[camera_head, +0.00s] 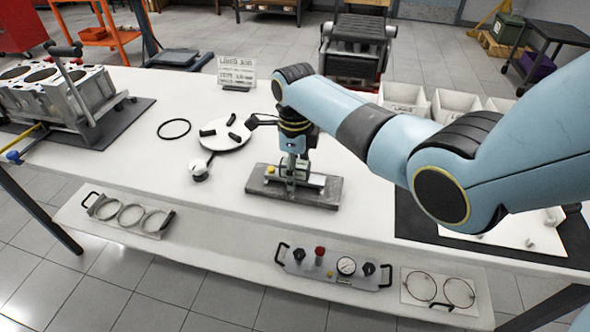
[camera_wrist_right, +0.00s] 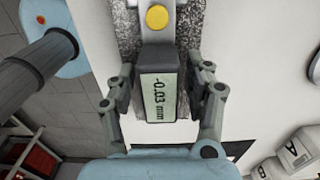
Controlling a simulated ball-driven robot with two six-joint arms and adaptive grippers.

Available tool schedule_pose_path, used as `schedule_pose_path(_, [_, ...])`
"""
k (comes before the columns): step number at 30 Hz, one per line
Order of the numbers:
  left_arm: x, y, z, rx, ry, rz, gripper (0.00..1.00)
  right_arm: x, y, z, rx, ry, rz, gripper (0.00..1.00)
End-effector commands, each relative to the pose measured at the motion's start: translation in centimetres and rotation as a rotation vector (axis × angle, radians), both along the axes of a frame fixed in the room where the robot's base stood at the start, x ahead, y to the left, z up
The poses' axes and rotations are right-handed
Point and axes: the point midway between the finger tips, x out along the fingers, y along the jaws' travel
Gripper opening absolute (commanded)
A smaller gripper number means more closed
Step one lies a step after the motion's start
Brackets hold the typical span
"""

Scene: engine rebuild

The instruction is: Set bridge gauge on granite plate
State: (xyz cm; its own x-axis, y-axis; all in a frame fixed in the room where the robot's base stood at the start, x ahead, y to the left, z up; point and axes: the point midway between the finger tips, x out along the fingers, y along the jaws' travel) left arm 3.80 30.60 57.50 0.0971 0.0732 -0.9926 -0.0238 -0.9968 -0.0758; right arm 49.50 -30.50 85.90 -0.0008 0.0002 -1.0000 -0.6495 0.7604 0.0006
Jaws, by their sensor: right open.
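The bridge gauge (camera_head: 316,180) is a light metal bar with a dark display block and a yellow button. It appears to rest on the speckled grey granite plate (camera_head: 322,200) near the table's front edge. In the right wrist view the gauge (camera_wrist_right: 157,92) reads "-0.03 mm", and the granite plate (camera_wrist_right: 126,28) shows behind it. My right gripper (camera_head: 293,168) is over the gauge, pointing down. In the wrist view its open fingers (camera_wrist_right: 160,82) stand on both sides of the display block, with small gaps visible. My left gripper is in neither view.
A round white plate (camera_head: 224,135) with black pads, a black ring (camera_head: 174,129) and a small dial tool (camera_head: 199,169) lie left of the granite plate. An engine block (camera_head: 62,92) stands at far left. White bins (camera_head: 403,97) line the back right. A lower shelf (camera_head: 215,262) juts out in front.

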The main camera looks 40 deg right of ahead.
Motion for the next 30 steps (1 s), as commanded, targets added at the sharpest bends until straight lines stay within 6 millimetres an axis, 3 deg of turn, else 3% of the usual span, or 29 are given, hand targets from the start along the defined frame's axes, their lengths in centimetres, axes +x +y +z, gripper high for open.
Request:
schedule_pose_path(5, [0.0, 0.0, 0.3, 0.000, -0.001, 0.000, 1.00, 0.1, 0.0, 1.4, 0.000, -0.003, 0.000, 0.52])
schedule_pose_path(18, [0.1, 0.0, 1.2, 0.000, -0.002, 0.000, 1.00, 0.1, 0.0, 10.4, 0.000, -0.003, 0.000, 0.52])
schedule_pose_path(24, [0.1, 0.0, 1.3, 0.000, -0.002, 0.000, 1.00, 0.0, 0.0, 12.1, 0.000, 0.000, 0.000, 0.52])
schedule_pose_path(30, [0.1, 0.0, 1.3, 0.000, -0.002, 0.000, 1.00, 0.0, 0.0, 12.3, 0.000, 0.000, 0.000, 0.52])
